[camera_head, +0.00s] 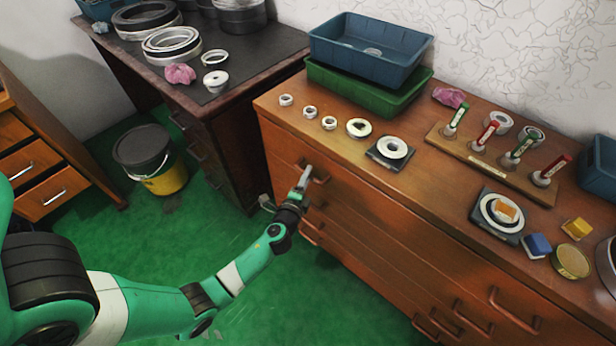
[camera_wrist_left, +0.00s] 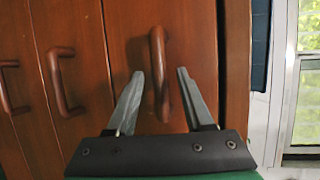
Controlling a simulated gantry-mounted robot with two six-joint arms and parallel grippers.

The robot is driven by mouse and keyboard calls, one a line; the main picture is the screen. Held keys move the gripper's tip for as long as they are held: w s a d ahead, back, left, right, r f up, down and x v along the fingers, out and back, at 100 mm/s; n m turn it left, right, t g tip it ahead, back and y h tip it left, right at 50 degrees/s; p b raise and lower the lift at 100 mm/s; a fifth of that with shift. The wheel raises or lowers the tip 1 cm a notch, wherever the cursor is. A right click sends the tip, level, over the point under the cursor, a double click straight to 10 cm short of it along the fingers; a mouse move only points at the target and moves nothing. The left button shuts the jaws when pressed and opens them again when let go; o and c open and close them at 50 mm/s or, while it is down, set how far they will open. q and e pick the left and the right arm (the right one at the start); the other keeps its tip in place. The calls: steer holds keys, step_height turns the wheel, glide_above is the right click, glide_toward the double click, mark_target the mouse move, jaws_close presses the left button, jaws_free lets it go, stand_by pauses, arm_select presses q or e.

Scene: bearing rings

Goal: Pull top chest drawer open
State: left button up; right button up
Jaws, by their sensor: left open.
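The wooden chest (camera_head: 448,124) stands along the wall, and its top drawer (camera_head: 372,206) looks closed. A curved brown handle (camera_head: 318,173) sits at the left part of that drawer front. My left gripper (camera_head: 304,178) is at this handle, with its arm coming from the lower left. In the left wrist view the gripper (camera_wrist_left: 159,74) is open, and the handle (camera_wrist_left: 158,52) stands between its two grey fingers, with a gap visible on both sides. Contact is not visible. My right gripper is not in view.
Rings and small parts lie on the chest top, with a green bin (camera_head: 365,92) under a blue bin (camera_head: 372,50). A dark workbench (camera_head: 262,50) stands left of the chest. A bucket (camera_head: 150,160) stands on the green floor (camera_head: 110,245), which is clear before the chest.

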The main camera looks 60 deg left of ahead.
arm_select(q)
steer(key=shift+x, duration=0.95)
jaws_close()
stand_by(0.7)
